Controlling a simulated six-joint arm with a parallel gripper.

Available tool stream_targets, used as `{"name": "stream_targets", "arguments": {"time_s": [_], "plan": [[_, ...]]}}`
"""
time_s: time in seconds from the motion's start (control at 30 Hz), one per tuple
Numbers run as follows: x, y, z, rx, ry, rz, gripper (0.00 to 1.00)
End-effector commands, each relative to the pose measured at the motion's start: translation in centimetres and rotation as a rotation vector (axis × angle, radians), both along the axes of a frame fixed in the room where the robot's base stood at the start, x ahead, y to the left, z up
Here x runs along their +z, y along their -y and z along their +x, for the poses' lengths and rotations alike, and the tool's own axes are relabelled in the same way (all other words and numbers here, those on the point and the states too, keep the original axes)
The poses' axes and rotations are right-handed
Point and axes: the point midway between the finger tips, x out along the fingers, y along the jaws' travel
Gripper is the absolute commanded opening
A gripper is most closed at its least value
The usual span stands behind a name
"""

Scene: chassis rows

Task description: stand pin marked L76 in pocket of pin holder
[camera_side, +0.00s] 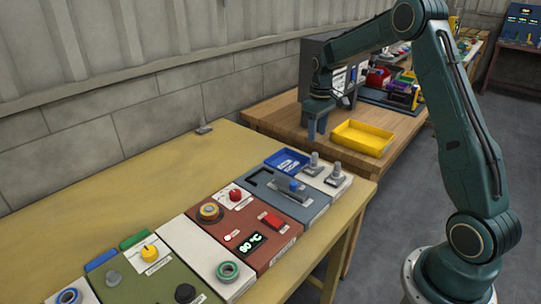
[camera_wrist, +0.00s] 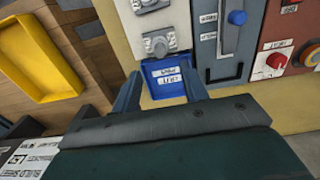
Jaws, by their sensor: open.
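A blue tray (camera_side: 284,161) sits at the far end of the row of panels. It also shows in the wrist view (camera_wrist: 151,90), with white labelled pieces or labels (camera_wrist: 167,71) inside; I cannot read L76 for certain. Two grey upright pieces (camera_side: 313,160) stand on a white panel (camera_side: 329,186) beside the tray; in the wrist view one grey piece (camera_wrist: 160,44) is nearest the tray. I cannot tell which fixture is the pin holder. My gripper (camera_side: 317,137) is open and empty, raised above the tables; in the wrist view its fingers (camera_wrist: 160,84) frame the tray.
A slate panel (camera_side: 318,202) with a blue-handled slider adjoins the white panel. A red-brown panel (camera_side: 260,258) with buttons and a lit display follows. A yellow bin (camera_side: 362,138) and a grey cabinet (camera_side: 312,62) stand on the wooden table behind. The yellow table's left part is largely clear.

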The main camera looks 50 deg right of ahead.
Motion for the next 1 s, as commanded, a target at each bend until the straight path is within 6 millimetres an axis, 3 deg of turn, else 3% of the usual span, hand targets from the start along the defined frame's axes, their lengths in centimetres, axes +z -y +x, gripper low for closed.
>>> {"name": "stream_targets", "arguments": {"time_s": [1.0], "plan": [[-5.7, 0.0, 0.0, 0.000, -0.001, 0.001, 0.44]]}}
